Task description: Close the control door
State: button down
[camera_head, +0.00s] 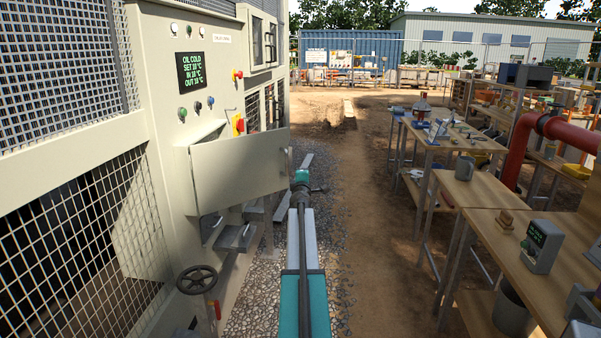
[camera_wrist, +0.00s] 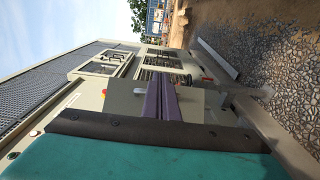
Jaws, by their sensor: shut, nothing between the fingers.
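The control door (camera_head: 240,172) is a flat beige metal panel on the chiller's side. It stands open, sticking out from the cabinet toward the right of the head view. My gripper (camera_head: 306,189) is just beyond the door's free right edge in that picture, at the end of my outstretched arm. In the wrist view, the two purple fingers of my gripper (camera_wrist: 162,100) are together with nothing between them. A pale beige surface, probably the door (camera_wrist: 125,103), lies behind them. I cannot tell whether they touch it.
The chiller cabinet (camera_head: 165,75) fills the left, with a green display (camera_head: 191,71), buttons and a red-yellow switch (camera_head: 238,123). A black handwheel (camera_head: 197,280) stands below. Cluttered workbenches (camera_head: 480,195) and a red pipe (camera_head: 520,150) line the right. A dirt path (camera_head: 375,210) lies clear between.

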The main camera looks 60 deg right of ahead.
jog(key=shift+s+a, duration=0.5)
jog(key=shift+s, duration=0.25)
